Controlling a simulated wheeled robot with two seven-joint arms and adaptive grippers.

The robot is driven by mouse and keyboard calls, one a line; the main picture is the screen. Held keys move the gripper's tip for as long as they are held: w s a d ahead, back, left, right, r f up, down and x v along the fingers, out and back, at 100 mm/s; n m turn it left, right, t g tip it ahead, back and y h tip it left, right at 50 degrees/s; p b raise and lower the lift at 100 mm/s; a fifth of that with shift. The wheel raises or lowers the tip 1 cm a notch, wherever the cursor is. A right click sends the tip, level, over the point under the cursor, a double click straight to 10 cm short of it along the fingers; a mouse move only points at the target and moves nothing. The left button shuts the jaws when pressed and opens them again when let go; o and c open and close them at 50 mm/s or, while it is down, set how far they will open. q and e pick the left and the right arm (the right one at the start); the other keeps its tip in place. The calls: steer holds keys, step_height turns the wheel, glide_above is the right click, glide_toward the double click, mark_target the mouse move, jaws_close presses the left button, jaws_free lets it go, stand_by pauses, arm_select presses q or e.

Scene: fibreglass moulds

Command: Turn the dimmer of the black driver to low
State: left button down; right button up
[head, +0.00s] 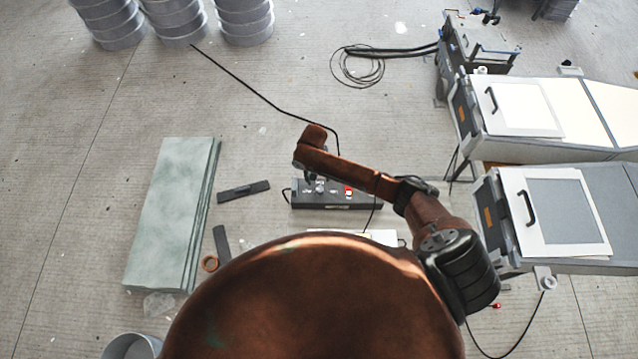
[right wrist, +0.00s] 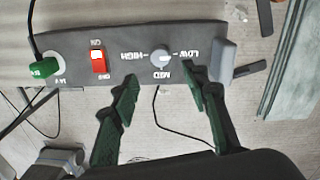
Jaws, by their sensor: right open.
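The black driver (head: 345,201) lies on the concrete floor in the middle of the head view. In the right wrist view the driver (right wrist: 75,42) fills the upper part, its lettering upside down. Its round grey dimmer knob (right wrist: 160,57) sits among the HIGH, MID and LOW marks; I cannot clearly read where its pointer stands. My right gripper (right wrist: 159,74) is open, its dark green fingertips on either side of the knob's near edge, with nothing held. Contact cannot be told. In the head view the right gripper (head: 311,179) is over the driver's left part. My left gripper is not in view.
The driver has a lit red rocker switch (right wrist: 98,61) and a green plug (right wrist: 43,69) with a black cable. Pale green boards (head: 170,215) and a dark bar (head: 243,190) lie to the left. White-topped cases (head: 515,107) stand right. Drums (head: 180,20) stand at the back.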

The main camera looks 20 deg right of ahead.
steer(key=shift+r, duration=1.6)
